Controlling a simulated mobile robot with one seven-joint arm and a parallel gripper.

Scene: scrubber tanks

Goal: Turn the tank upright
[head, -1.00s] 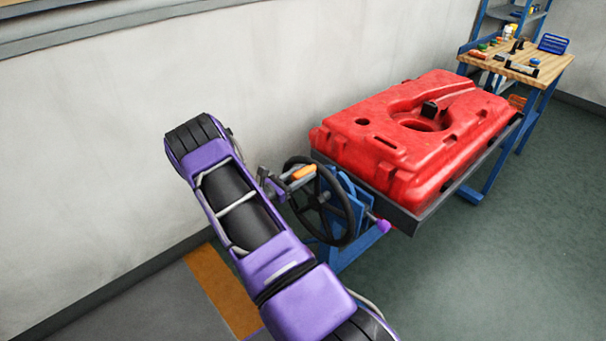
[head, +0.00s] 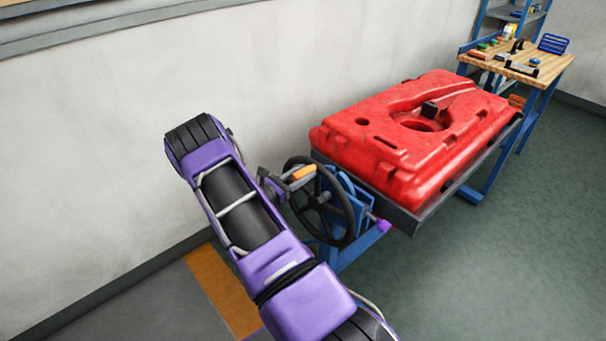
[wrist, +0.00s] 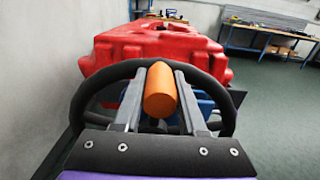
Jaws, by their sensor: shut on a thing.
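The red tank (head: 395,135) lies on a dark tray-like frame (head: 416,216) on a blue stand (head: 345,259). It also shows at the back of the wrist view (wrist: 155,45). A black handwheel (head: 350,232) with an orange handle (head: 303,172) is on the near end of the stand. A purple knob (head: 383,226) sits beside the wheel. My gripper (head: 288,181) is at the wheel's upper left rim, shut on the orange handle. In the wrist view the handle (wrist: 160,92) sits between my two fingers, and the wheel rim curves behind it.
A wooden-topped workbench (head: 550,68) with small tools and a blue basket (head: 554,44) stands at the back right. A pale wall (head: 90,150) runs close along the left. The green floor (head: 480,270) at the right is clear.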

